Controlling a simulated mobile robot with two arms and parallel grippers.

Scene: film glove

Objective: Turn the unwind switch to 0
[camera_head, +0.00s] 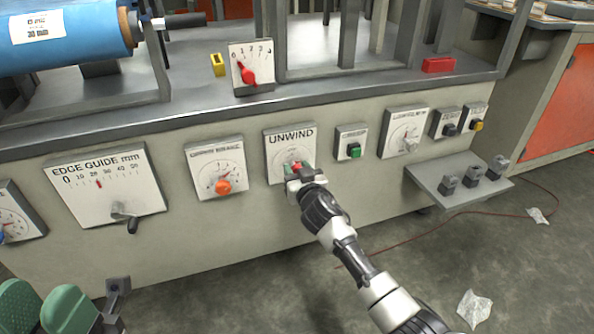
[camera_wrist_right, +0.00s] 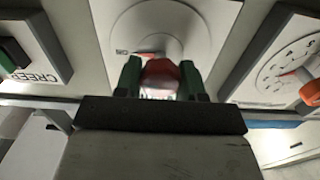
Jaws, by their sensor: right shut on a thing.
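The unwind switch plate (camera_head: 306,134) is a pale panel labelled UNWIND on the front of the machine. Its red knob (camera_wrist_right: 160,72) sits between the two green fingers of my right gripper (camera_wrist_right: 160,84) in the right wrist view, and the gripper is shut on it. In the head view my right gripper (camera_head: 298,172) covers most of the dial, and only a little red shows. The right wrist view shows part of the plate's dial, with upside-down marks at its left. I cannot read the knob's setting.
A brake panel with an orange knob (camera_head: 223,186) is left of the switch. A green-button panel (camera_head: 354,152) is right. The edge guide panel (camera_head: 131,215) has a protruding crank. A low shelf (camera_head: 430,181) juts out at right. Crumpled paper (camera_head: 473,308) lies on open floor.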

